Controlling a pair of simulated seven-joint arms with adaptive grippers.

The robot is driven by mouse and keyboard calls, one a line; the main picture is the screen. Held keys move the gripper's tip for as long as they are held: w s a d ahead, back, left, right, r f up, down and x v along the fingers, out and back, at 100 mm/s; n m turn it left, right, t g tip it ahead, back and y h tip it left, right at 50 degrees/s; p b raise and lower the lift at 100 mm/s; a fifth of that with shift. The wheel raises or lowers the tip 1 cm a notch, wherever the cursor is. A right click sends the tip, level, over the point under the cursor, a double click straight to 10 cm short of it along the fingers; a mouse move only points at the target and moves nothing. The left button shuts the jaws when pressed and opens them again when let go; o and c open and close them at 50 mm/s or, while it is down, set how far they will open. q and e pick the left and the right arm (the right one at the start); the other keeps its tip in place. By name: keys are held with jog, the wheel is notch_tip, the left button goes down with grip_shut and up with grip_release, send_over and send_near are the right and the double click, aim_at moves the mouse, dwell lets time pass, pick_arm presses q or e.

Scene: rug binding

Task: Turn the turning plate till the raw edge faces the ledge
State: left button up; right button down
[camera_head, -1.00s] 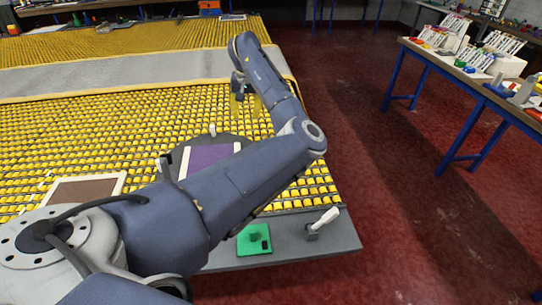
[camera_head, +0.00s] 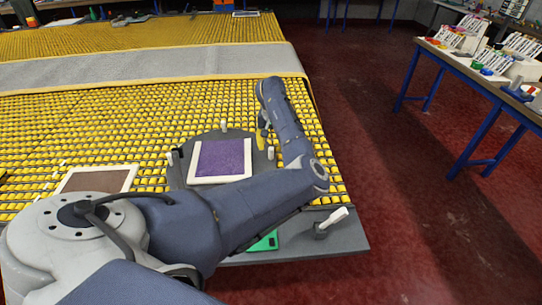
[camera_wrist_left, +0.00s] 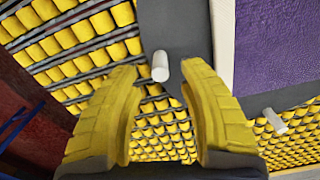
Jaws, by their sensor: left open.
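The turning plate (camera_head: 176,176) is a dark grey disc with short white pegs at its rim, lying on the yellow roller bed. My left gripper (camera_head: 262,137) is at the plate's right rim, open and empty. In the left wrist view its yellow fingers (camera_wrist_left: 163,95) are spread, with a white peg (camera_wrist_left: 160,66) just beyond and between the tips. Contact with it cannot be told. My right gripper is not in view.
A brown sample in a pale frame (camera_head: 98,180) lies left of the plate. A grey strip (camera_head: 345,243) at the table's front carries a white-handled lever (camera_head: 332,218) and a green part (camera_head: 265,241), partly hidden by my arm. A side table (camera_head: 470,65) stands right.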

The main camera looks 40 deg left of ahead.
aim_at(271, 155)
pick_arm(q)
jog(key=shift+f, duration=2.8)
jog(key=shift+o, duration=0.2)
grip_shut()
